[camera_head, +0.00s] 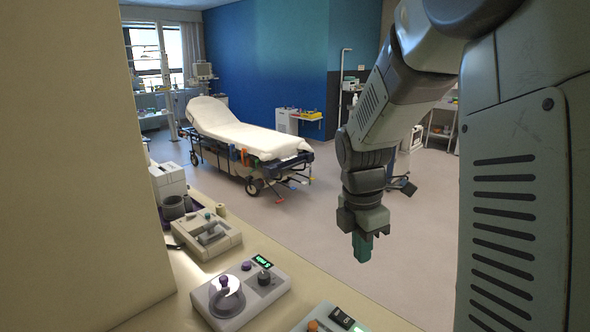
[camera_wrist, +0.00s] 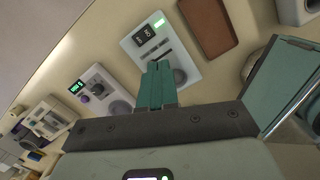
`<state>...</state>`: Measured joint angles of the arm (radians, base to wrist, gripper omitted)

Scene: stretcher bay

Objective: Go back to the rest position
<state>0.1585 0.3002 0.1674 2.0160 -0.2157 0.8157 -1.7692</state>
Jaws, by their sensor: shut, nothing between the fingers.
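My gripper (camera_head: 362,247) hangs at the end of my arm in the head view, pointing down. It is to the right of the counter and clear of the devices on it, with the floor behind it. In the wrist view its green fingers (camera_wrist: 157,84) are together with nothing between them. They overlap a device with a lit display in that picture; I see no contact.
A counter (camera_head: 272,248) runs along the lower left with several control boxes, one with a purple knob (camera_head: 241,292). A brown tray (camera_wrist: 208,27) shows in the wrist view. A stretcher (camera_head: 240,136) stands farther back. Open floor (camera_head: 340,215) lies between.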

